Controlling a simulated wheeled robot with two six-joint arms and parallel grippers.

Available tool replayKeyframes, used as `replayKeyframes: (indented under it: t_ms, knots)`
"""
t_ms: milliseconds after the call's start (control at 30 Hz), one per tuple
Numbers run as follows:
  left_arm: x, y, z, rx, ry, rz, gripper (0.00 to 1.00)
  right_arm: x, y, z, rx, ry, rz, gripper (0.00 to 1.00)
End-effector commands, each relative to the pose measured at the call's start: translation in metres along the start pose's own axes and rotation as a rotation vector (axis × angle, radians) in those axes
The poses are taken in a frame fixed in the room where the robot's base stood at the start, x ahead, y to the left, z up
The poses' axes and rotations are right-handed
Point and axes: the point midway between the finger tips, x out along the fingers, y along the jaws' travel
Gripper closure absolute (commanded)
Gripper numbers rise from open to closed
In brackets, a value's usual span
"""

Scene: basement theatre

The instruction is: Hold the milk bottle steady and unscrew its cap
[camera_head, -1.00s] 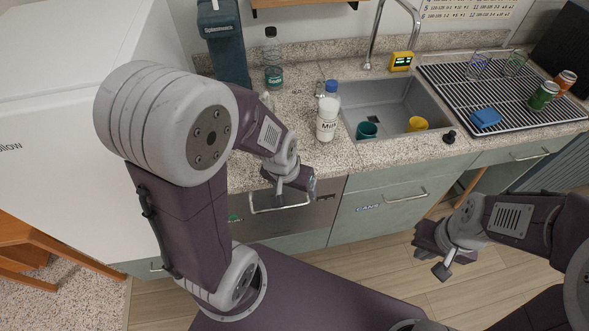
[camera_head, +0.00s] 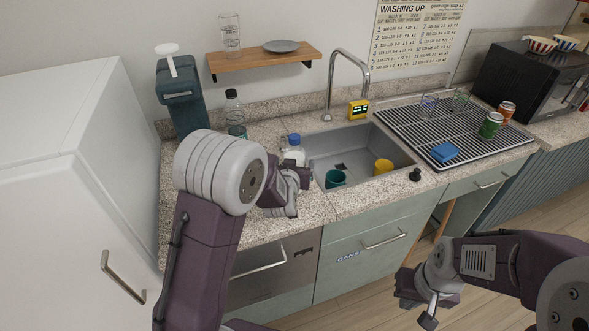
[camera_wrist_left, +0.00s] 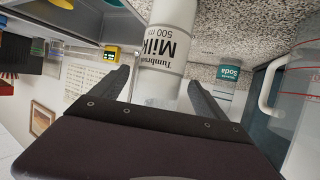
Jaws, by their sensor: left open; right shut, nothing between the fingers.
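The white milk bottle (camera_head: 295,155) stands upright on the counter left of the sink, its blue cap (camera_head: 294,139) on top. My left gripper (camera_head: 303,176) is at the bottle, partly hidden by its own arm. In the left wrist view, which is upside down, the open fingers (camera_wrist_left: 160,90) lie either side of the milk bottle (camera_wrist_left: 168,45); gaps show and no firm contact is visible. The cap is not seen there, and the gripper body covers the lower picture. My right gripper (camera_head: 425,300) is shut and empty, low in front of the cabinets.
A clear soda bottle (camera_head: 234,108) stands behind the milk bottle, near a dark teal appliance (camera_head: 180,95). The sink (camera_head: 350,150) holds a teal cup (camera_head: 335,178) and a yellow cup (camera_head: 383,166). A drying rack (camera_head: 455,130) with cans and a blue sponge (camera_head: 445,152) is right.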

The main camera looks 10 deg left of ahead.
Motion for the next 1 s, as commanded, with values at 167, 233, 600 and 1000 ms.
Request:
replayKeyframes:
  t_ms: [167,233,600,1000]
  knots:
    - [0.032,0.001,-0.004,0.0,-0.001,-0.001,0.15,-0.009,0.0,-0.001,0.0,0.0,0.0,1.0]
    - [0.042,0.001,-0.003,0.0,-0.002,-0.001,0.15,-0.009,0.0,-0.001,0.0,0.0,0.0,1.0]
    - [0.048,0.002,-0.002,0.0,-0.001,0.0,0.41,-0.009,0.0,-0.001,0.0,0.0,0.0,1.0]
    - [0.048,0.002,-0.003,0.0,0.002,0.0,1.0,-0.009,0.0,-0.001,0.0,0.0,0.0,1.0]
